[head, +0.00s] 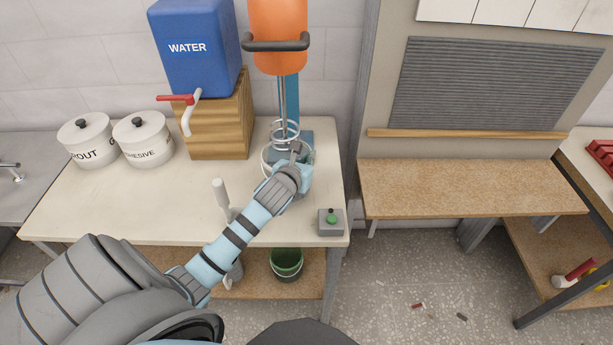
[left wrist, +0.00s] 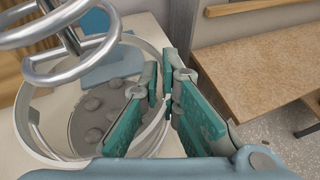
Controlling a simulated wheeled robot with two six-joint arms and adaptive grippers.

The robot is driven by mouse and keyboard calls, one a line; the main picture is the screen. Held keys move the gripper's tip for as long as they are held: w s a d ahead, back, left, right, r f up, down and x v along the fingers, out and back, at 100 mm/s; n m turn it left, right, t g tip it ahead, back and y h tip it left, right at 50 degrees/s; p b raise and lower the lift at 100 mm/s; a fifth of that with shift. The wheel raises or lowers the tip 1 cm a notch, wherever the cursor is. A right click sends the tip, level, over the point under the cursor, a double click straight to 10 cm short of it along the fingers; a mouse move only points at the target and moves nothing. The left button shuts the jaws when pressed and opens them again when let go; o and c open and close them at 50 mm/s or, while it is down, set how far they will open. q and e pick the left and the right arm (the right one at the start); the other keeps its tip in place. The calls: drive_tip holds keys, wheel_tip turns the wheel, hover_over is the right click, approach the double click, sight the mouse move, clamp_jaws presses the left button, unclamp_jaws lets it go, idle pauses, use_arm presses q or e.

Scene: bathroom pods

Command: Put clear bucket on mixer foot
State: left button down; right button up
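The clear bucket (head: 267,157) is at the back right of the bench, partly hidden by my left gripper. In the left wrist view its pale rim (left wrist: 25,125) curves round a grey, bumpy disc. The mixer's spiral whisk (head: 285,133) hangs over the bucket. The blue mixer foot (head: 305,140) shows behind it; I cannot tell whether the bucket rests on it. My left gripper (head: 297,152) is at the bucket's near right side. In the left wrist view its green-padded fingers (left wrist: 163,90) are closed about the bucket's wall. My right gripper is not in view.
The orange mixer head (head: 278,35) stands above. A blue water tank (head: 195,45) on a wooden block (head: 220,125) and two white tubs (head: 143,140) are to the left. A grey switch box (head: 330,222) sits at the bench's front right corner. A green bucket (head: 286,263) is below.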

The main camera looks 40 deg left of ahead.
use_arm(q)
drive_tip(key=shift+w+a+f+b, duration=0.15)
drive_tip(key=shift+w+f, duration=0.05)
drive_tip(key=shift+f, duration=0.6)
drive_tip(key=shift+w+a+f+b, duration=0.15)
drive_tip(key=shift+f, duration=0.6)
drive_tip(key=c, duration=2.2)
unclamp_jaws()
drive_tip(key=shift+f, duration=0.2)
drive_tip(key=o, duration=0.4)
drive_tip(key=shift+c, duration=0.2)
drive_tip(key=shift+o, duration=0.2)
drive_tip(key=shift+s+d+r, duration=0.1)
drive_tip(key=shift+s, duration=0.05)
drive_tip(key=p+v, duration=0.1)
drive_tip(key=v, duration=1.1)
drive_tip(key=shift+p, duration=0.4)
